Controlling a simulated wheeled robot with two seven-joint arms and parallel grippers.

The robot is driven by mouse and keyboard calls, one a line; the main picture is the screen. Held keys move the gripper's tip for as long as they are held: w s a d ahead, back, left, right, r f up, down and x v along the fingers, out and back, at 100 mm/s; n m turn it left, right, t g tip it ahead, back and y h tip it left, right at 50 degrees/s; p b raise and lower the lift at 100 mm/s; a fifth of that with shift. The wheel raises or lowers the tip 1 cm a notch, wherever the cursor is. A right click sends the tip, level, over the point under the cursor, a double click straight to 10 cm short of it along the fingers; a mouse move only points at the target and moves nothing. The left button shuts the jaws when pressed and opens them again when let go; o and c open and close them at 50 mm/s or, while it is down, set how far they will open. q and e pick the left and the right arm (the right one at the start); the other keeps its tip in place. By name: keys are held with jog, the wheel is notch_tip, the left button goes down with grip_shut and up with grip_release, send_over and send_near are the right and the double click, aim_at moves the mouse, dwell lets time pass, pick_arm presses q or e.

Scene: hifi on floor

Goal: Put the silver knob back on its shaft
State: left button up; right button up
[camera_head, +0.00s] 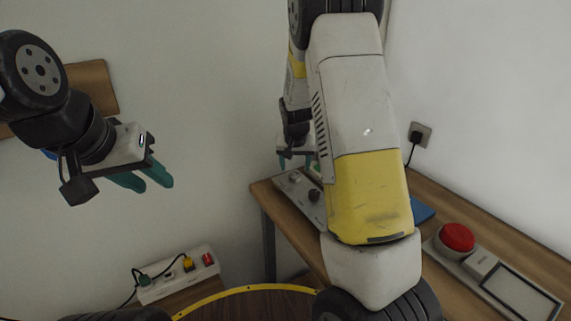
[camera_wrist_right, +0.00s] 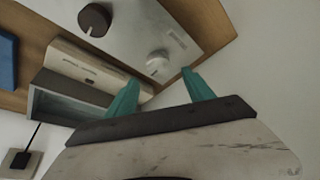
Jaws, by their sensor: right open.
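The hi-fi (camera_head: 304,204) is a silver-grey panel on the wooden table, partly hidden by my right arm in the head view. In the right wrist view its panel (camera_wrist_right: 187,40) carries a dark knob (camera_wrist_right: 94,20) and the silver knob (camera_wrist_right: 160,66). I cannot tell whether the silver knob sits on a shaft or only rests on the panel. My right gripper (camera_wrist_right: 158,88) is open and empty, its teal fingertips pointing toward the silver knob and apart from it. My left gripper (camera_head: 155,187) hangs at the left, open and empty, away from the table.
A pale box (camera_wrist_right: 88,68) and a grey open frame (camera_wrist_right: 60,103) are near the hi-fi. A red button (camera_head: 457,237) and a framed panel (camera_head: 521,292) are on the table's right. A power strip (camera_head: 180,276) is lower left. A wall socket (camera_head: 420,132) has a plugged cable.

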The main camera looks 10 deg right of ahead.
jog(key=s+a+r+n+y, duration=0.1)
jog(key=s+a+r+y, duration=0.2)
jog(key=s+r, duration=1.65)
jog(key=s+a+r+n+t, duration=0.1)
jog(key=s+n, duration=0.1)
jog(key=s, duration=1)
jog(key=shift+s+a+r+t, duration=0.2)
jog(key=shift+s+r+t, duration=0.05)
jog(key=shift+t, duration=0.15)
